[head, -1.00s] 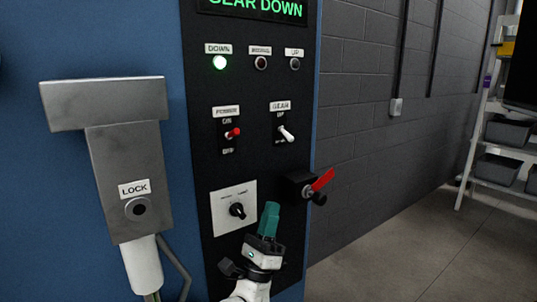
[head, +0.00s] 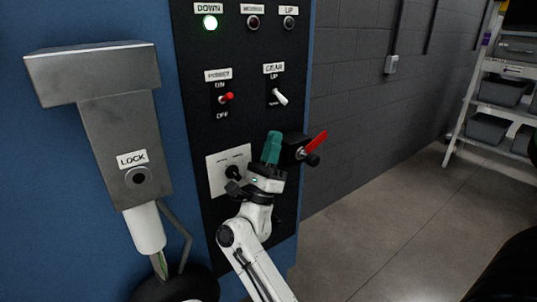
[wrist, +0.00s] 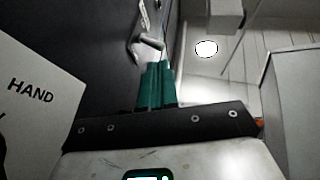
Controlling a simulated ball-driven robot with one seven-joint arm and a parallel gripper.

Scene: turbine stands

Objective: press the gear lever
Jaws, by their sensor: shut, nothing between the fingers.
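The gear lever (head: 280,97) is a white toggle on the black panel (head: 238,130), under a GEAR label with UP above it. My gripper (head: 273,140) has teal fingers, pressed together and empty. In the head view it shows below the gear lever, apart from it and in front of the panel. In the wrist view the teal fingers (wrist: 158,82) point up the panel toward a pale toggle (wrist: 151,42) just beyond their tips. Whether they touch it cannot be told there.
A red-handled lever on a black block (head: 314,145) stands out just right of my gripper. A rotary knob (head: 233,172) is to its left. The green DOWN lamp (head: 210,22) is lit. Open floor lies right.

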